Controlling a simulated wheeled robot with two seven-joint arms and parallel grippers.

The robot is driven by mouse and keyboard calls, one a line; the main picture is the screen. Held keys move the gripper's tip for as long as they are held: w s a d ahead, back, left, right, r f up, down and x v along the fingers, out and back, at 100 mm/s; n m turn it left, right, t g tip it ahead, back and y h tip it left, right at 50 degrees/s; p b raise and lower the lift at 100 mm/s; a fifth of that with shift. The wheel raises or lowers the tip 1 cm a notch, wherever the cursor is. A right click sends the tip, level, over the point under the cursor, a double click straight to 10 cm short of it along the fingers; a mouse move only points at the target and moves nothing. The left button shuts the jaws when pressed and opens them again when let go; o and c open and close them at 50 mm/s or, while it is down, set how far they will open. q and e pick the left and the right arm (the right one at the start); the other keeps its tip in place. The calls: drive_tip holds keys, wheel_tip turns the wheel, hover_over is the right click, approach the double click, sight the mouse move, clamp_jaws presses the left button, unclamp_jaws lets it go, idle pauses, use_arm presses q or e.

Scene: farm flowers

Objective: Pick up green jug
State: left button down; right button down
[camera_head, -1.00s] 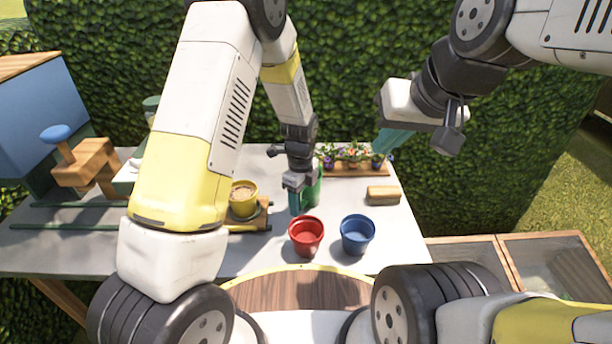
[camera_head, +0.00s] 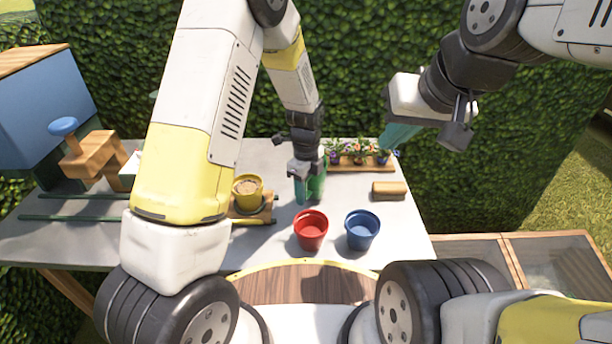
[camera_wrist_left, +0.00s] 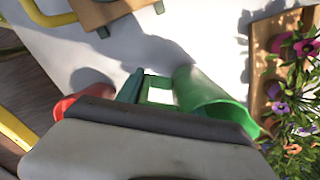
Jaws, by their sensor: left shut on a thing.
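The green jug (camera_head: 318,184) stands upright in the middle of the head view, partly hidden by my left gripper (camera_head: 303,186). In the left wrist view the jug (camera_wrist_left: 208,98) shows its open mouth, and its handle is at the teal fingers (camera_wrist_left: 136,88). My left gripper is shut on the jug at its handle. I cannot tell whether the jug's base touches the table. My right gripper (camera_head: 428,138) is in the air at the upper right, with its fingers apart and empty.
A red pot (camera_head: 311,231) and a blue pot (camera_head: 362,230) stand in front of the jug. A yellow pot (camera_head: 247,190) is to its left. A flower planter (camera_head: 362,166) is behind right, and a wooden block (camera_head: 389,190) is at the right. The table's right front is clear.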

use_arm(q)
drive_tip(key=shift+r, duration=4)
